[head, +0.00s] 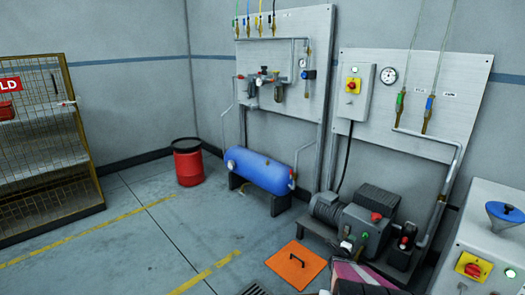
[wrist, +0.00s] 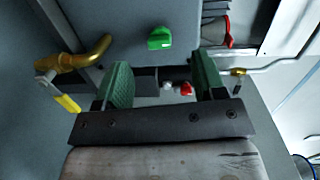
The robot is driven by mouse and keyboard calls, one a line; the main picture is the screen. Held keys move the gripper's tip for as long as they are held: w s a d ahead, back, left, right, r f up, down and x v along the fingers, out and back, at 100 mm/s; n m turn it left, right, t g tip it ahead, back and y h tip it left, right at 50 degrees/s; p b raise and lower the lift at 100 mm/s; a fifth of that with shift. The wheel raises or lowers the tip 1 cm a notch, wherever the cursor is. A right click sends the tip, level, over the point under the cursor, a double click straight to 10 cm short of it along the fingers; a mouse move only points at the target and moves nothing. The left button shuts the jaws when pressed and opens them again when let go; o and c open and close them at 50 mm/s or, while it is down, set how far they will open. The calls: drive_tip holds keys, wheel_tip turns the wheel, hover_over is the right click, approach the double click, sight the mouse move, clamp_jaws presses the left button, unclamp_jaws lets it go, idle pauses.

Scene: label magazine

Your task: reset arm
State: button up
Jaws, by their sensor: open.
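My gripper (wrist: 163,82) shows in the wrist view with its two green ribbed fingers apart. Nothing is seen between the fingers, so it looks empty. Behind them is a grey panel with a green knob (wrist: 160,38), and a small red knob (wrist: 186,89) shows lower down between the fingers. In the head view a pink and dark shape at the bottom edge is cut off, and I cannot tell if it is part of my arm.
A brass pipe (wrist: 85,57) with a yellow lever (wrist: 67,103) is close left of the fingers. A blue tank (head: 260,172) and red bin (head: 188,165) are farther back.

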drive_tip(key=a+r+n+g+y, duration=0.1)
drive_tip(key=a+r+n+y, duration=0.35)
drive_tip(key=a, duration=0.35)
drive_tip(key=a+r+n+g+y, duration=0.1)
drive_tip(key=a+r+n+y, duration=0.2)
drive_tip(key=a+n, duration=0.4)
drive_tip(key=a+r+n+g+y, duration=0.1)
drive_tip(key=a+r+n+y, duration=0.3)
drive_tip(key=a, duration=0.4)
drive_tip(key=s+a+r+n+g, duration=0.4)
drive_tip(key=s+a+r+n, duration=0.1)
drive_tip(key=s, duration=0.4)
drive_tip(key=s+a+r+n+g, duration=0.5)
drive_tip(key=s+a+r+n, duration=0.1)
drive_tip(key=s, duration=0.4)
drive_tip(key=shift+s+a+r+y, duration=0.15)
drive_tip(key=shift+a+r+y, duration=0.2)
